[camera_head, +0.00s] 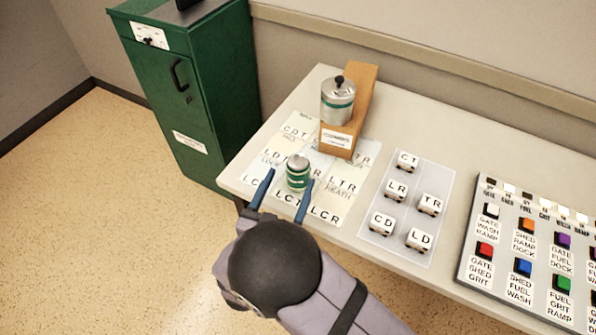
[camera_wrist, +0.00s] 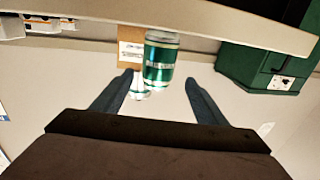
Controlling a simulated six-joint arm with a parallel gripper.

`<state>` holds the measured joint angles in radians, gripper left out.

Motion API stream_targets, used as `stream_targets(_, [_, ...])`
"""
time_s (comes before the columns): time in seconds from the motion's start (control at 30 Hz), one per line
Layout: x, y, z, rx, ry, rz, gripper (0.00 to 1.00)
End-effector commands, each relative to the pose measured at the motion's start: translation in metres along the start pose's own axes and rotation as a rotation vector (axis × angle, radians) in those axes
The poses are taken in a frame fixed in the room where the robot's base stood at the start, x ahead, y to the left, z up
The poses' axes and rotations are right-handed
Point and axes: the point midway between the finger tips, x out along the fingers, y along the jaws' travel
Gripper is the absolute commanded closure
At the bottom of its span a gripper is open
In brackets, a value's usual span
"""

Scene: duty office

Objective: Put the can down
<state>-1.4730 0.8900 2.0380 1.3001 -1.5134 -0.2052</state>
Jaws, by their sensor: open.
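The green can (camera_head: 298,172) with a silver top stands upright on the lettered sheet (camera_head: 326,216) near the table's front edge. My gripper (camera_head: 286,184) is open, with its two blue fingers apart on either side of the can's near side. In the wrist view the can (camera_wrist: 161,60) shows beyond and between the open fingertips (camera_wrist: 160,80), with a gap to each finger. I cannot tell whether a finger touches it.
A silver canister (camera_head: 338,102) sits on a brown wooden stand (camera_head: 367,88) behind the can. To the right are a card (camera_head: 400,226) with several lettered cubes and a button panel (camera_head: 480,245). A green cabinet (camera_head: 215,90) stands at the left.

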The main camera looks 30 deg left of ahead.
Motion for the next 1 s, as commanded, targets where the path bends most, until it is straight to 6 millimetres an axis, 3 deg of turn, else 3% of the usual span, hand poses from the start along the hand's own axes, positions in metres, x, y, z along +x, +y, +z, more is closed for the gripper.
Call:
stream_targets(0.27, [0.01, 0.001, -0.002, -0.001, -0.001, 0.001, 0.33])
stream_targets(0.7, [0.055, 0.005, -0.006, 0.0, -0.001, 0.0, 0.33])
stream_targets(0.97, [0.057, 0.005, -0.005, 0.0, -0.001, -0.001, 0.33])
stream_targets(1.0, [0.057, 0.005, -0.005, 0.0, -0.001, -0.001, 0.41])
